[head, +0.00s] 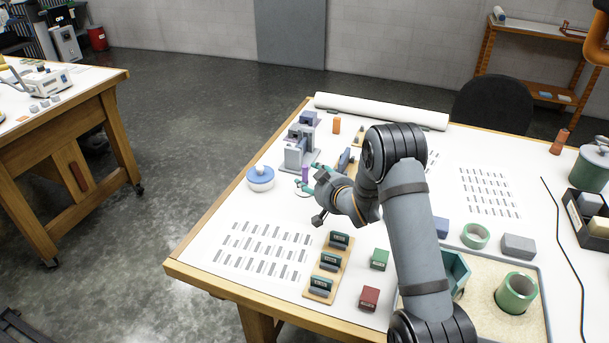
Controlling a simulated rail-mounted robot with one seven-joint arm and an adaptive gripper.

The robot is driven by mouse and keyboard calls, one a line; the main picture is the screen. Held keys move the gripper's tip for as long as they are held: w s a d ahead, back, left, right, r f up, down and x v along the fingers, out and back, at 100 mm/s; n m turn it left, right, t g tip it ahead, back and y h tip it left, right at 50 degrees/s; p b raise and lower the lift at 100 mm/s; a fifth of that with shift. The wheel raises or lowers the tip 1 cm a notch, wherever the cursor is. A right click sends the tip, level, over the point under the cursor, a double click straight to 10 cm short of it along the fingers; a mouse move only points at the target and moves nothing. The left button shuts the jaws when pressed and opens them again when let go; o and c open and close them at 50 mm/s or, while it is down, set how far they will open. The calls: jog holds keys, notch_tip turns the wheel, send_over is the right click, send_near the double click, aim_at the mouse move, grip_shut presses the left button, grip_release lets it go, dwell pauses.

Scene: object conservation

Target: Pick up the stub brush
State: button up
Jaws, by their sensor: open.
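My gripper (309,177) is open over the left part of the white-topped worktable (215,225), its teal fingers pointing left. A small upright purple piece (305,172) shows at the fingertips; it may be the stub brush, but it is too small to tell. I cannot tell whether the fingers touch it. A small white round base (303,193) shows just below the fingers. My wrist and forearm hide part of the table behind them.
A blue-lidded white jar (261,178) stands left of the gripper, and a grey-blue stepped device (299,145) stands behind it. An orange cylinder (337,125) and a white roll (380,111) are farther back. Labelled blocks on a wooden strip (330,268) lie in front.

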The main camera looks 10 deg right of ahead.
aim_at(307, 175)
jog(key=shift+w+p, duration=0.5)
jog(key=shift+p, duration=0.05)
jog(key=shift+p+x, duration=1.05)
jog(key=shift+x, duration=1.05)
jog(key=shift+d+f, duration=0.1)
jog(key=shift+f, duration=0.1)
jog(key=shift+c, duration=0.8)
jog(key=c, duration=1.1)
jog(key=shift+o, duration=0.2)
